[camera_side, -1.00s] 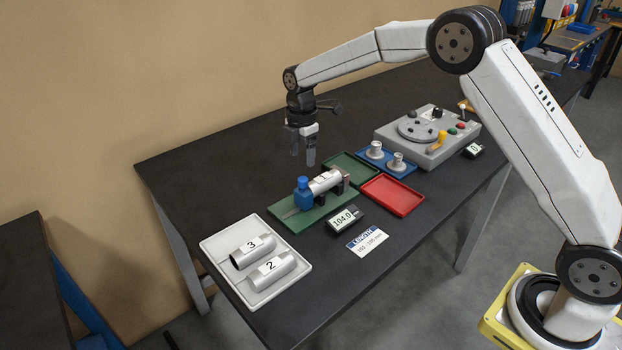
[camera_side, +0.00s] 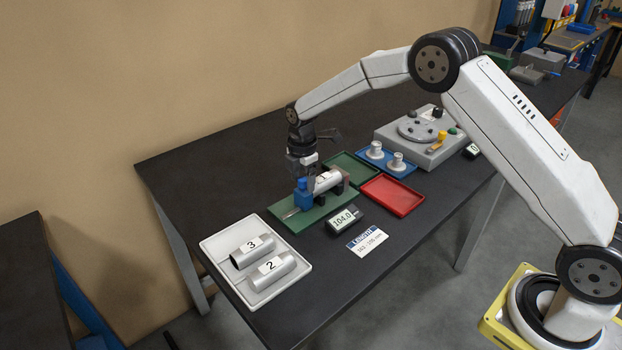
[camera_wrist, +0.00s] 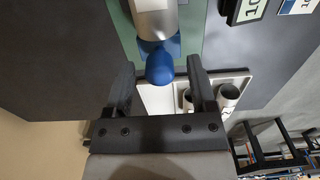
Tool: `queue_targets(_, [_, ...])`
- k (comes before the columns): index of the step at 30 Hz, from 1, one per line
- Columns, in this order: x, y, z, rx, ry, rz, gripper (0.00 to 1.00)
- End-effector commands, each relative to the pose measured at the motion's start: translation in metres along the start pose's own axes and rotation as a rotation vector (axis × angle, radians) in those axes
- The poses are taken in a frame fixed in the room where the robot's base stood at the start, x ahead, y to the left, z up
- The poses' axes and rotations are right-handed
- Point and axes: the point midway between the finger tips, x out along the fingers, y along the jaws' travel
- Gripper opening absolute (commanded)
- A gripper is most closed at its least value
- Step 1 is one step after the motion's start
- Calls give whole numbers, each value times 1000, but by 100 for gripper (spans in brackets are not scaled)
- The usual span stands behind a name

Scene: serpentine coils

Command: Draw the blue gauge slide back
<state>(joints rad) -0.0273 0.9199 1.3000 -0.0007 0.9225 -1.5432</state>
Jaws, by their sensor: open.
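The blue gauge slide (camera_side: 303,195) stands upright on the green gauge base (camera_side: 284,213), at the left end of a silver tube (camera_side: 327,181) lying in the gauge. In the wrist view the slide's round blue knob (camera_wrist: 160,66) sits between the fingertips of my gripper (camera_wrist: 161,70), with a gap on each side. In the side view my gripper (camera_side: 303,174) is low over the slide, open, and its fingers partly overlap the slide and tube. The gauge display (camera_side: 344,219) reads 104.0.
A white tray (camera_side: 216,243) with tubes marked 3 and 2 stands at the front left. A green tray (camera_side: 352,166), a red tray (camera_side: 391,195) and a blue tray (camera_side: 406,171) with two silver parts lie to the right. A length card (camera_side: 367,241) lies in front.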

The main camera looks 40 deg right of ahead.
Motion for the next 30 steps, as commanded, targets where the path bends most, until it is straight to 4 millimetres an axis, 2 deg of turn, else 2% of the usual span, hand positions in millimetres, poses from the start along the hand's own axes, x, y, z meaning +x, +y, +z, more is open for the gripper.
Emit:
queue_targets(9, [3,0,0,0,0,1,72])
queue_targets(11, [2,0,0,0,0,1,56])
queue_targets(16, [2,0,0,0,0,1,2])
queue_targets(30, [2,0,0,0,0,1,0])
